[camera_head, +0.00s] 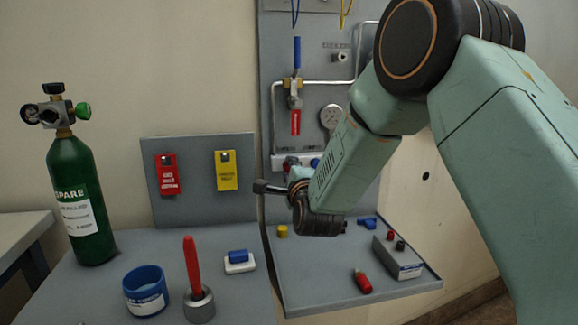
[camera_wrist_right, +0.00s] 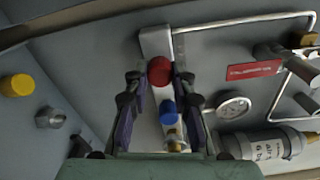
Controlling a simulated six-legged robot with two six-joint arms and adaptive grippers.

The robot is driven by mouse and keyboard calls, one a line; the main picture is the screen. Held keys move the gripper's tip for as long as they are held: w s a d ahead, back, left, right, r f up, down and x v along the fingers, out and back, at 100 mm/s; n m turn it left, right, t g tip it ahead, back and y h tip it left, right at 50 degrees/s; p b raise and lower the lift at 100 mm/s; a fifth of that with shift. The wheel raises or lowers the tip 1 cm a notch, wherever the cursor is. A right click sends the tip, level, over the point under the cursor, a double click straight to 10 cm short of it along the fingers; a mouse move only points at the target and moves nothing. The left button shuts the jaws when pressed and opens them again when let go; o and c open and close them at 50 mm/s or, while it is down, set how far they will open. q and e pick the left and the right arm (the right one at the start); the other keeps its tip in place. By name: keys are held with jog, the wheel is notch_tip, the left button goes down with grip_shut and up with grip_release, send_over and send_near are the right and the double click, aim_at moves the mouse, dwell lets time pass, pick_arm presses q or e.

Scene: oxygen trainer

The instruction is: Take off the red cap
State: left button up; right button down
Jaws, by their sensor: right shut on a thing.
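The red cap (camera_wrist_right: 160,71) is round and sits at the upper end of a pale block in the right wrist view. A blue knob (camera_wrist_right: 168,112) is below it on the same block. My right gripper (camera_wrist_right: 160,79) has its two dark fingers on either side of the red cap and is shut on it. In the head view, my right arm reaches in front of the grey panel (camera_head: 268,120), and its wrist partly covers the block. The fingertips are not clear there. My left gripper is not in view.
A pressure gauge (camera_wrist_right: 233,107) and bent metal pipes are right of the block in the wrist view. In the head view, a green cylinder (camera_head: 80,190) stands at left.

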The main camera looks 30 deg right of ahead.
jog(key=shift+n+p, duration=0.7)
jog(key=shift+n, duration=1)
jog(key=shift+n+p, duration=0.7)
jog(key=shift+n, duration=1.1)
